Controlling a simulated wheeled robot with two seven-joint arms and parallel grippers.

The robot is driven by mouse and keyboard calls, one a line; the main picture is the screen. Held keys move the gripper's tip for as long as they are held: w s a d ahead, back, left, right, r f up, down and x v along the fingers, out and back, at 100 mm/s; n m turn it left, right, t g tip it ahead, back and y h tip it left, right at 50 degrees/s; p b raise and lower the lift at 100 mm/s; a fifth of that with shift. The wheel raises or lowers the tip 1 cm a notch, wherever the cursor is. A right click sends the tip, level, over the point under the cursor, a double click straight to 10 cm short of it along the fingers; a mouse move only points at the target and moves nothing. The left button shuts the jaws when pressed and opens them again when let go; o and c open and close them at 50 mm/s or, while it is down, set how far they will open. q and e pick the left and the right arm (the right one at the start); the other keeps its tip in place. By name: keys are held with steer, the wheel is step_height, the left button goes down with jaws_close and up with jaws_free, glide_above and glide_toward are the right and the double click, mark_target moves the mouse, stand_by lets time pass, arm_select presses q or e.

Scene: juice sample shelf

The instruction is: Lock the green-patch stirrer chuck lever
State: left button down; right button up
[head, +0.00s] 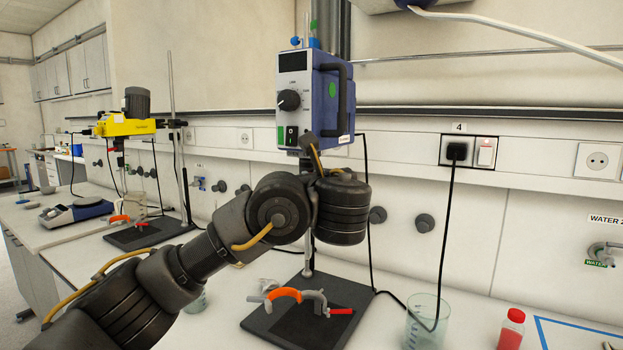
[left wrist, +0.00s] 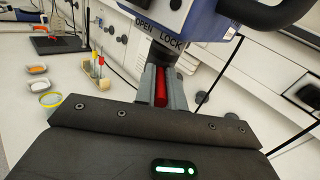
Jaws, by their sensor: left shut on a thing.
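The blue and grey stirrer (head: 318,98) with green patches stands at the middle of the head view, with a black knob and switch on its front. Its underside shows in the left wrist view (left wrist: 205,25), with the words OPEN and LOCK. My left gripper (left wrist: 163,72) is below these words, shut on the red chuck lever (left wrist: 161,90), which lies between its fingers. Most of the lever and the chuck are hidden. In the head view my left arm covers the gripper and chuck. My right gripper is not in view.
A black base plate (head: 345,295) with an orange-red clamp (head: 285,294) lies below. A beaker (head: 425,320) and red bottle (head: 511,330) stand to its right. A yellow stirrer (head: 125,127) stands at left. A black cable (head: 443,240) hangs from the wall socket.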

arm_select(q)
steer(key=c, duration=1.5)
jaws_free()
steer(key=shift+w, duration=0.1)
